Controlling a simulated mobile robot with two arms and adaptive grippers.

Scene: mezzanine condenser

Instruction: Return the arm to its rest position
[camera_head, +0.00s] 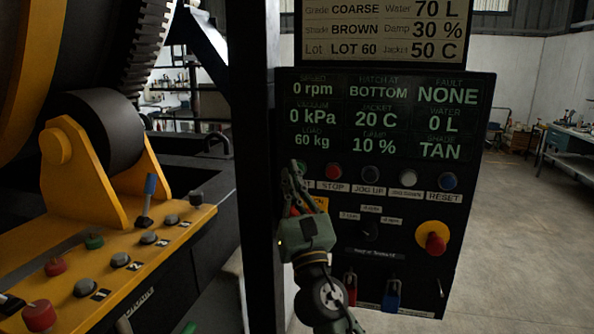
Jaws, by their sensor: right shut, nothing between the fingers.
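My right gripper (294,178) is shut and empty. It points up in front of the left side of the dark control panel (400,275), and my right arm comes up from below. The gripper hides the button at the left end of the row; I cannot tell whether it touches the panel. My left gripper is not in view.
The panel carries a red STOP button (333,171), a blue RESET button (447,181) and a red knob on a yellow base (433,238). A black post (254,120) stands left of it. A yellow console (130,262) with several buttons is at left. Open floor lies right.

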